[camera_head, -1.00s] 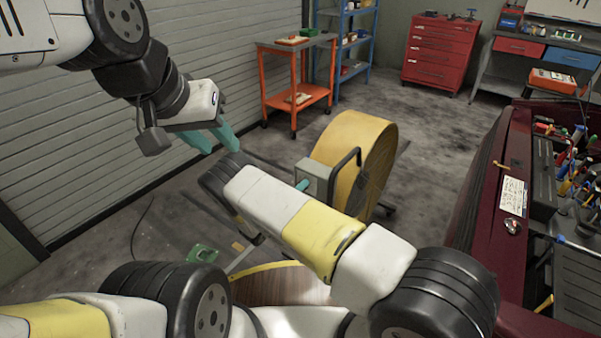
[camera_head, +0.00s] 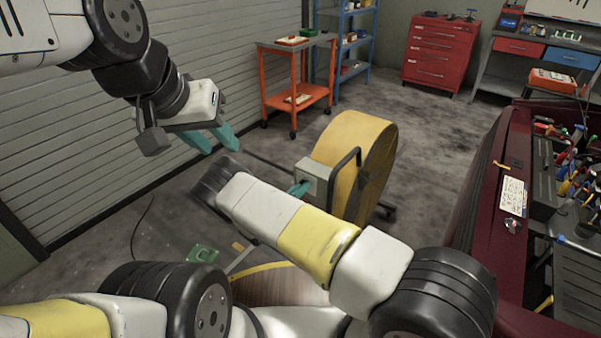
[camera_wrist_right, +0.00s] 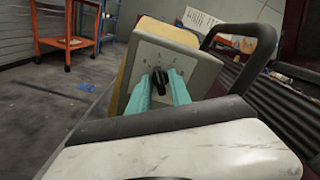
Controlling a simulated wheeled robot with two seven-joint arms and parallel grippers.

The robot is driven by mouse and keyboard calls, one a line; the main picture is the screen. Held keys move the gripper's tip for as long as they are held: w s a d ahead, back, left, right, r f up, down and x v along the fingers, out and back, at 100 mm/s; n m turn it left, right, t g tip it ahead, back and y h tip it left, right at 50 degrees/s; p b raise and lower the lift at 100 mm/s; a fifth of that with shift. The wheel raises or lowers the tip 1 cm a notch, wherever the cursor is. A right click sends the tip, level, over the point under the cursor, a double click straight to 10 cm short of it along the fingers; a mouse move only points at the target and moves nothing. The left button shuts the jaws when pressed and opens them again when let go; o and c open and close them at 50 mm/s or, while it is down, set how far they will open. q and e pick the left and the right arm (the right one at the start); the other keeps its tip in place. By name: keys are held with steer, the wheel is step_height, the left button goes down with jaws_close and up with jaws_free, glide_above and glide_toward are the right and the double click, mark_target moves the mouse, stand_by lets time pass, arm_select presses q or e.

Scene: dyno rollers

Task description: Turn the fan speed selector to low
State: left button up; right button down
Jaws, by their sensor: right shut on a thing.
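The yellow drum fan (camera_head: 352,150) stands on the floor beyond my right arm, with a grey control box (camera_head: 315,176) on its near left side. In the right wrist view the box's front panel (camera_wrist_right: 195,62) faces me, with small marks around a black selector knob (camera_wrist_right: 159,80). My right gripper (camera_wrist_right: 163,86) has its teal fingers on either side of the knob and is shut on it. The knob's exact setting is too small to read. In the head view, my right arm hides most of this gripper. My left gripper (camera_head: 222,138) hangs in the air at the left, its teal fingers close together, holding nothing visible.
A black tube handle (camera_head: 347,172) curves beside the control box. An orange cart (camera_head: 296,92), blue shelf (camera_head: 357,45) and red drawer cabinet (camera_head: 440,55) stand at the back. Floor behind the fan is clear.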

steer(key=shift+m, duration=1.1)
steer(key=shift+s+f, duration=0.1)
steer(key=c, duration=1.5)
jaws_free()
steer(key=v, duration=0.7)
steer(key=shift+s+a, duration=0.25)
steer(key=shift+s, duration=0.05)
